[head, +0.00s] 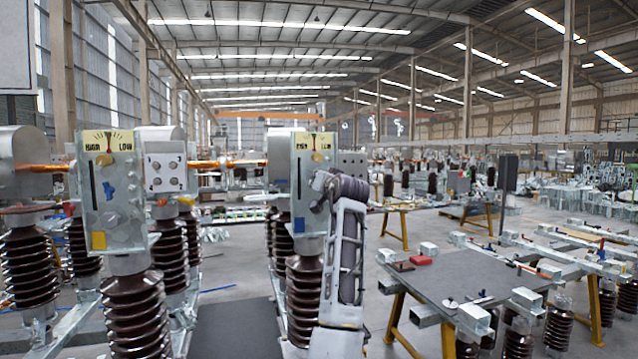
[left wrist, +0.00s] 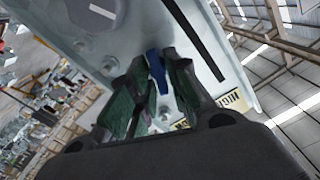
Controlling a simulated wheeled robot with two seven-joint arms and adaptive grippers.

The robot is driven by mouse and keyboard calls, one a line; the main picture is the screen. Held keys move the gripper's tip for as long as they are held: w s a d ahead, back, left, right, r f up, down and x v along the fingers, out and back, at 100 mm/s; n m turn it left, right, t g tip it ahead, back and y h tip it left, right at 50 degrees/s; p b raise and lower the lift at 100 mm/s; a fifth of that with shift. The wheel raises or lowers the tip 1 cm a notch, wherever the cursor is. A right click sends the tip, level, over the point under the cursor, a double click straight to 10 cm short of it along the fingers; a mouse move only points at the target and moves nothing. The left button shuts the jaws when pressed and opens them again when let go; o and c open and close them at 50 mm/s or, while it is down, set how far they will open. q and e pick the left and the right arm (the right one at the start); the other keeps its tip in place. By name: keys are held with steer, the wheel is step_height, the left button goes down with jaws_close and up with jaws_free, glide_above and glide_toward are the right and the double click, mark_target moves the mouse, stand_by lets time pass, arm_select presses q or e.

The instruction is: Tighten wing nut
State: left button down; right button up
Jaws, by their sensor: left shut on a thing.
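A grey metal panel (head: 306,165) with a HIGH/LOW dial label stands in the middle of the head view, on a brown ribbed insulator. My left gripper (head: 322,188) is at the right part of this panel's face and hides what is under it there. In the left wrist view, the blue wing nut (left wrist: 155,66) sits on the panel face (left wrist: 120,45) between the two green-padded fingers of my left gripper (left wrist: 160,75), which is shut on it. The wing nut on this panel is hidden in the head view. My right gripper is not in view.
A similar panel (head: 112,205) with its own blue wing nut (head: 108,190) stands to the left on a ribbed insulator. A grey-topped table (head: 455,285) with a red block (head: 420,260) and metal brackets stands at the right.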

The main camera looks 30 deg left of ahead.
arm_select(q)
steer(key=shift+m, duration=0.3)
steer(key=m+p, duration=0.1)
steer(key=m, duration=0.8)
steer(key=f+m+p, duration=0.1)
steer(key=m, duration=0.9)
steer(key=m+p, duration=0.2)
steer(key=m, duration=0.8)
steer(key=shift+f, duration=0.35)
